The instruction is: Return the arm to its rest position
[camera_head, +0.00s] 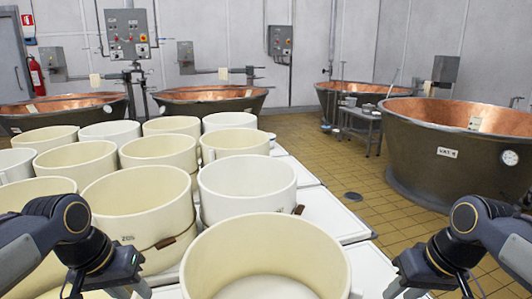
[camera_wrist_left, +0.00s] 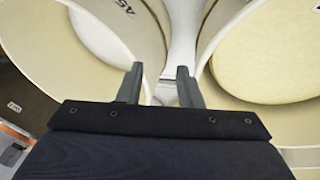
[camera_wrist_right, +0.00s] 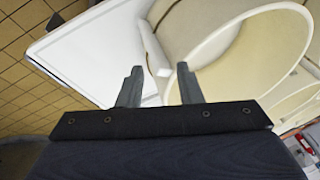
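My left arm (camera_head: 50,232) comes in at the lower left of the head view, in front of the cream moulds. My left gripper (camera_wrist_left: 160,85) shows in the left wrist view with its two fingers apart and nothing between them, above the gap between two moulds. My right arm (camera_head: 468,240) comes in at the lower right of the head view. My right gripper (camera_wrist_right: 158,88) has its fingers apart and empty in the right wrist view, over the edge of a white table and beside a mould.
Several cream round moulds (camera_head: 246,190) crowd the white table (camera_head: 335,215). A large mould (camera_head: 265,255) stands at the front between my arms. Copper vats (camera_head: 455,140) stand beyond, with a small metal table (camera_head: 360,118) between. Tiled floor (camera_head: 350,180) is open on the right.

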